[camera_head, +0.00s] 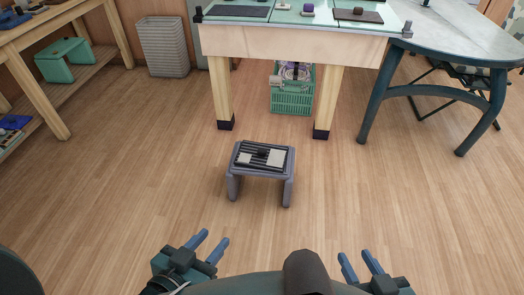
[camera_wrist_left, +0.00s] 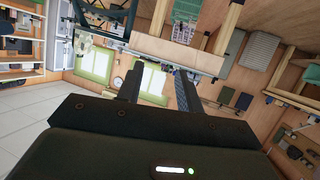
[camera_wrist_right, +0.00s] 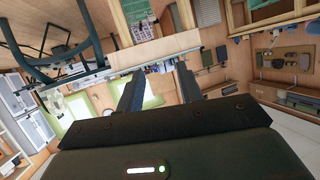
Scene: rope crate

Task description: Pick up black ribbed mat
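A black ribbed mat (camera_head: 262,156) with pale patches lies on top of a small grey stool (camera_head: 233,185) in the middle of the floor in the head view. My left gripper (camera_head: 214,236) is open and empty, low in the head view, nearer to me than the stool and slightly left of it. My right gripper (camera_head: 355,256) is open and empty, nearer to me and to the right of the stool. Neither gripper touches the mat. The wrist views show spread fingers with nothing between them, and the mat does not show there.
Behind the stool stands a wooden table (camera_head: 290,42) with dark flat pieces on top. A green crate (camera_head: 292,102) with coiled things sits under it. A wooden shelf (camera_head: 60,85) and a grey bin (camera_head: 163,47) are at left, a round-cornered table (camera_head: 455,40) at right. Floor around the stool is clear.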

